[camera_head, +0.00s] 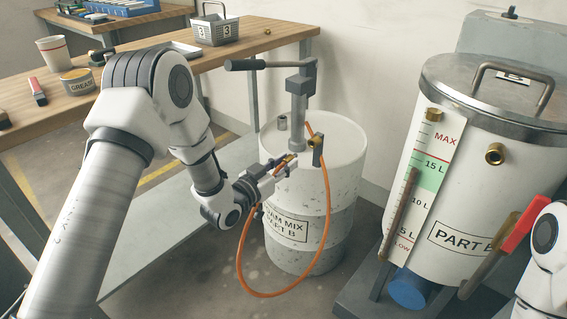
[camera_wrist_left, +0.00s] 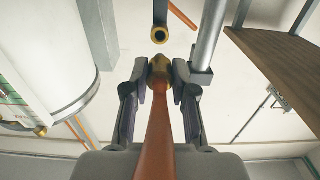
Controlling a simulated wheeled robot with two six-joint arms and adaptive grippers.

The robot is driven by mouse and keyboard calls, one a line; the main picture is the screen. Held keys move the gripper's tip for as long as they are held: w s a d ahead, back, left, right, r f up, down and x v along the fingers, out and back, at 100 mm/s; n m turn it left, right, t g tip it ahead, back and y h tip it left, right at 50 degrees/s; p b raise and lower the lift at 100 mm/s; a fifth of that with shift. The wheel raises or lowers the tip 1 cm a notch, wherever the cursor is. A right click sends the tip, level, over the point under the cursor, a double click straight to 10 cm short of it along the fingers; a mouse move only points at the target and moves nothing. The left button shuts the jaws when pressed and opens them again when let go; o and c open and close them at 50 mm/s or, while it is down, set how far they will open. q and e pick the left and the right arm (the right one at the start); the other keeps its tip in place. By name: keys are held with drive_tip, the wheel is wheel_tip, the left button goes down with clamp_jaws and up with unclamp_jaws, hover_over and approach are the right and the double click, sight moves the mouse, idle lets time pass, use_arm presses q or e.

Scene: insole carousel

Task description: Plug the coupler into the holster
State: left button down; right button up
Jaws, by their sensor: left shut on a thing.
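My left gripper (camera_head: 280,167) is shut on the brass coupler (camera_wrist_left: 160,68) at the end of the orange hose (camera_head: 241,262). In the left wrist view the gripper (camera_wrist_left: 159,84) has a finger on each side of the coupler, and its tip points forward. The holster (camera_head: 317,153), a dark tube with a brass mouth, is by the pump on the white drum (camera_head: 340,150). In the left wrist view the holster (camera_wrist_left: 160,35) lies straight ahead of the coupler, with a visible gap between them. My right gripper is out of view.
The pump (camera_head: 298,105) with its long handle rises from the drum beside the holster. The hose hangs in a loop before the drum. A wooden bench (camera_head: 150,58) stands left; the PART B tank (camera_head: 465,185) with a brass port (camera_head: 495,154) stands right.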

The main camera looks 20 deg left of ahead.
sight(279, 168)
use_arm(q)
drive_tip(key=x, duration=0.5)
drive_tip(key=shift+w+d+b, duration=0.1)
drive_tip(key=shift+w+b, duration=0.15)
drive_tip(key=shift+b, duration=0.15)
idle(1.4)
drive_tip(key=shift+x, duration=1.45)
drive_tip(key=c, duration=0.9)
unclamp_jaws()
drive_tip(key=shift+o, duration=0.2)
drive_tip(key=v, duration=1.2)
